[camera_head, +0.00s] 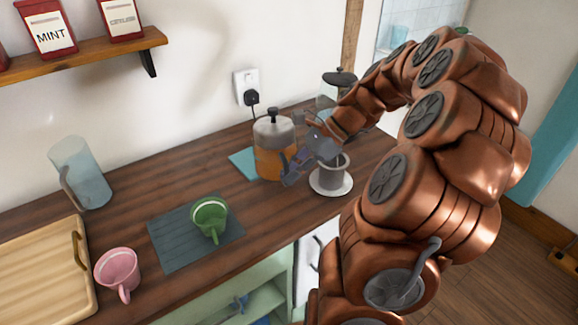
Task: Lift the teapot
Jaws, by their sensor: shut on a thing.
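The teapot (268,162) is a clear cylinder with amber liquid, a grey metal top and a dark knob. It stands upright on or just over a teal mat (240,161) on the wooden counter; I cannot tell if its base touches. My gripper (290,171) reaches in from the right and is shut at the teapot's right side. The fingers and wrist hide the handle area, so the exact grip is hard to see.
A grey cup (331,167) on a white saucer (332,190) stands close under my wrist. A glass vessel with a dark lid (338,77) is behind. A green cup (208,216) on a dark mat (172,248), a pink cup (117,268) and a glass pitcher (84,177) stand left.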

